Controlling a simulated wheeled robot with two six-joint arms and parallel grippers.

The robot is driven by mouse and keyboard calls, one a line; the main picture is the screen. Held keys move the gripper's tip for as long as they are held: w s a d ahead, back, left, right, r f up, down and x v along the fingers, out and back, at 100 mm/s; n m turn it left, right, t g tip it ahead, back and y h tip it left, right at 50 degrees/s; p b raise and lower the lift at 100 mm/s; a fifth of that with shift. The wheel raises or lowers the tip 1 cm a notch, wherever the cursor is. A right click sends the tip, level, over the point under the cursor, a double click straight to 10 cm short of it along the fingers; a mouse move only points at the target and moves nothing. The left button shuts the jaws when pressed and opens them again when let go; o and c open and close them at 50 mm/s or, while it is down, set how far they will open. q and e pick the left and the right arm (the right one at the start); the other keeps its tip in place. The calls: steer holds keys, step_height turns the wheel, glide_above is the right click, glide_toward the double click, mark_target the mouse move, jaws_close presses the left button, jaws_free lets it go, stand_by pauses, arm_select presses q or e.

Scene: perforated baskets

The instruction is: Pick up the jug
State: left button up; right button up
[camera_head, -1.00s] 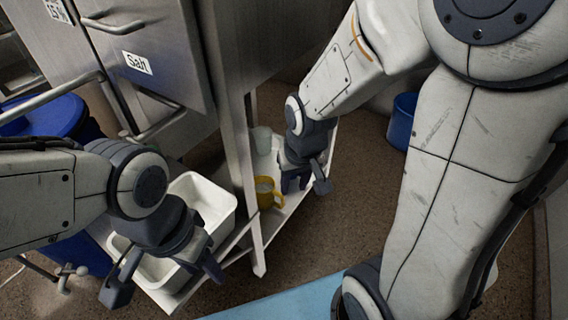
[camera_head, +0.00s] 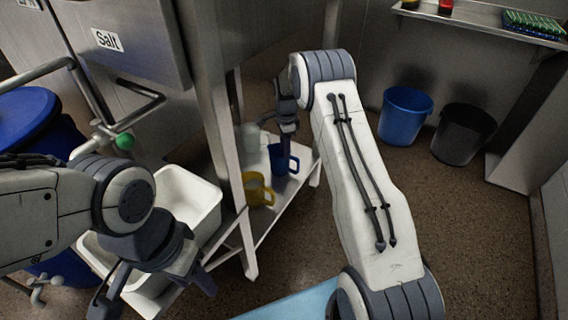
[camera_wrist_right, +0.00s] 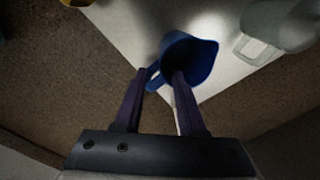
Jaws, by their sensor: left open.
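A blue jug (camera_head: 279,160) stands on the low metal shelf, with its handle towards the right in the head view. In the right wrist view the blue jug (camera_wrist_right: 200,58) lies at the fingertips. My right gripper (camera_head: 287,135) is directly above it, pointing down. In the wrist view my right gripper (camera_wrist_right: 159,73) has its fingers apart, one overlapping the jug's near side, the other beside the handle. I cannot tell whether they touch it. A yellow jug (camera_head: 256,192) and a pale translucent jug (camera_head: 249,136) stand nearby. My left gripper (camera_head: 155,290) is open and empty at lower left.
The low shelf (camera_head: 262,221) has a metal leg beside the jugs. White bins (camera_head: 203,195) stand left of it, near my left gripper. A blue bucket (camera_head: 404,117) and a black bucket (camera_head: 463,134) stand on the floor at right. The floor between is clear.

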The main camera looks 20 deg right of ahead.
steer(key=b, duration=0.3)
glide_above(283, 175)
steer(key=f, duration=0.5)
steer(key=shift+s+d+f, duration=0.1)
steer(key=shift+d+f, duration=0.15)
steer(key=shift+f, duration=0.05)
steer(key=f+b, duration=0.4)
steer(key=shift+a, duration=0.25)
steer(key=shift+f+b, duration=0.4)
steer(key=shift+f, duration=0.15)
steer(key=shift+r, duration=0.1)
jaws_close()
